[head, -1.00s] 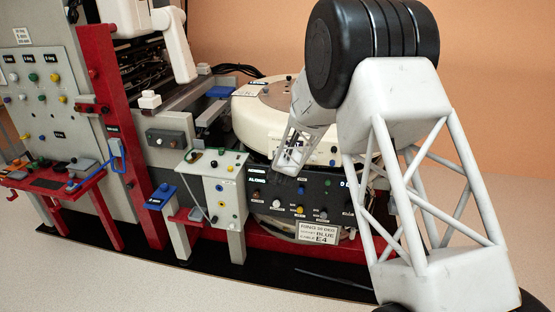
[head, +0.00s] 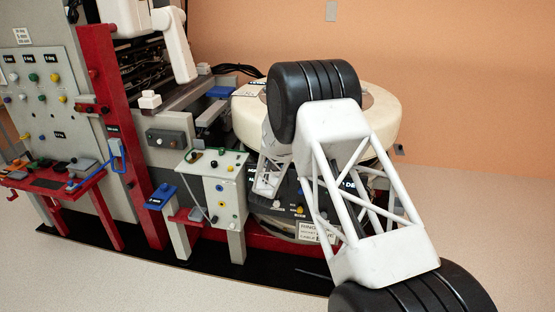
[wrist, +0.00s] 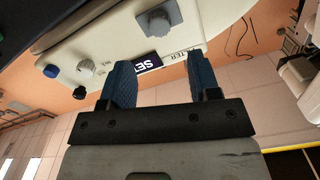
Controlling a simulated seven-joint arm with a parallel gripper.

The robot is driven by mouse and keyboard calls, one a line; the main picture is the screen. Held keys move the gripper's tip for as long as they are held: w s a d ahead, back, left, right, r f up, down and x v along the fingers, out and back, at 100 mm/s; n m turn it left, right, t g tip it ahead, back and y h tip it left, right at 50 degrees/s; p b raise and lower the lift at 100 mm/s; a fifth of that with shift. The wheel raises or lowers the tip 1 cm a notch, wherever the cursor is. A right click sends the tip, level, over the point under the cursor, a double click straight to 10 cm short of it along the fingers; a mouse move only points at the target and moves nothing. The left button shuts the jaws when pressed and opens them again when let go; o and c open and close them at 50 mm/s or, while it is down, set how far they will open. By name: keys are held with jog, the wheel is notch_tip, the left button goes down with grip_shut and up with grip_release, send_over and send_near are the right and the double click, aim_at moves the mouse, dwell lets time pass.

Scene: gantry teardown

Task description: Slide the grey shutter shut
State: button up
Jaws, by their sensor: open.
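My gripper (wrist: 159,64) shows in the wrist view with two blue fingers spread apart and nothing between them. Beyond the fingertips is a pale panel with a grey square piece carrying a round grey knob (wrist: 158,20); I cannot tell whether this belongs to the grey shutter. A dark label (wrist: 152,60) reading "SE…" and a pale label partly reading "…TER" lie just past the fingers. No part is clearly recognisable as the shutter. In the head view my arm hides the gripper's fingers and much of the dark control panel (head: 283,202).
Open floor lies at right.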

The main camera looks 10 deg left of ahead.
jog(key=shift+w, duration=0.15)
jog(key=w, duration=0.7)
jog(key=shift+w, duration=0.25)
dwell(0.3)
jog(key=shift+d, duration=0.1)
grip_shut()
